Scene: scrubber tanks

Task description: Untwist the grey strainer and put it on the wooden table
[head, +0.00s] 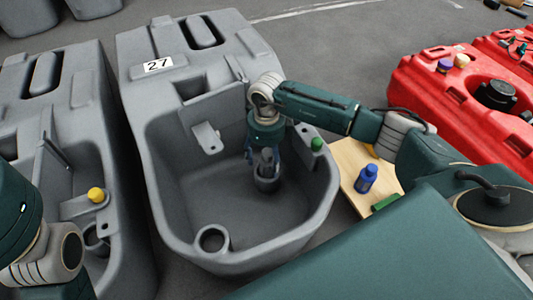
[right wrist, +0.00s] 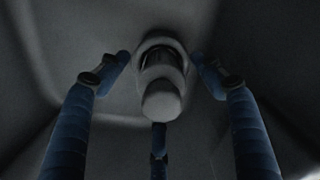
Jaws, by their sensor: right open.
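The grey strainer (head: 267,185) sits low inside the grey tank (head: 165,215) marked 27, by its right inner side. My right gripper (head: 264,163) points down into the tank, just above and around the strainer. In the right wrist view the strainer (right wrist: 162,95) lies between the spread blue fingers (right wrist: 160,68), with gaps at both sides, so the gripper is open. A third finger shows below it. The wooden table (head: 347,154) stands right of the tank, partly hidden by my right arm. My left arm shows at the left edge, but its gripper is out of view.
A blue bottle (head: 366,179) and a green block (head: 386,201) are on the table. A green cap (head: 317,144) sits on the tank's right rim. Another grey tank with a yellow cap (head: 96,194) stands left. A red tank (head: 470,100) stands right.

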